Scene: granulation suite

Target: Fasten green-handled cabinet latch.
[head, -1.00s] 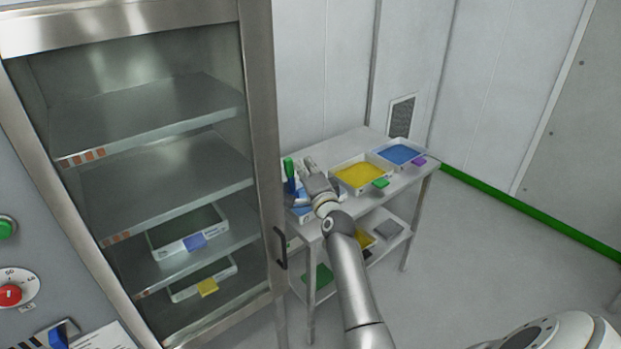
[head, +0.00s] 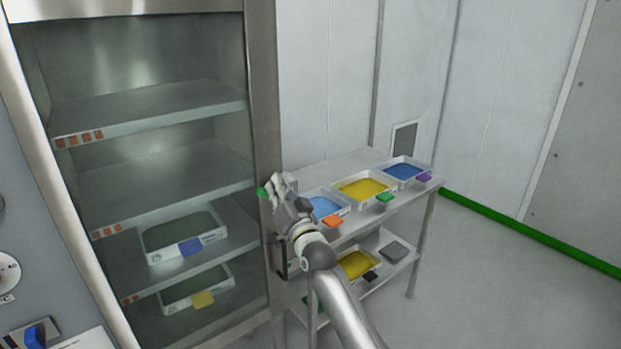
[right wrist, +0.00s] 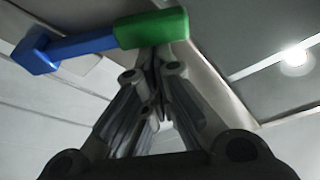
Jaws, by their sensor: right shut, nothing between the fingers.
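The cabinet (head: 262,90) has a glass door in a steel frame, and the door looks closed against the body. The latch's green handle (head: 262,192) shows at the right frame, just left of my right gripper (head: 279,184), which hides most of the latch. In the right wrist view the green handle (right wrist: 152,28) lies across just beyond the fingertips, with the latch's blue arm (right wrist: 75,46) running left from it. My right gripper is shut and empty, with its tips close to the handle; I cannot tell whether they touch. My left gripper is not in view.
A steel table (head: 345,165) right of the cabinet holds trays of blue and yellow material, with more on its lower shelf. A black door pull (head: 281,258) sits below my gripper. The floor (head: 480,280) at right is clear.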

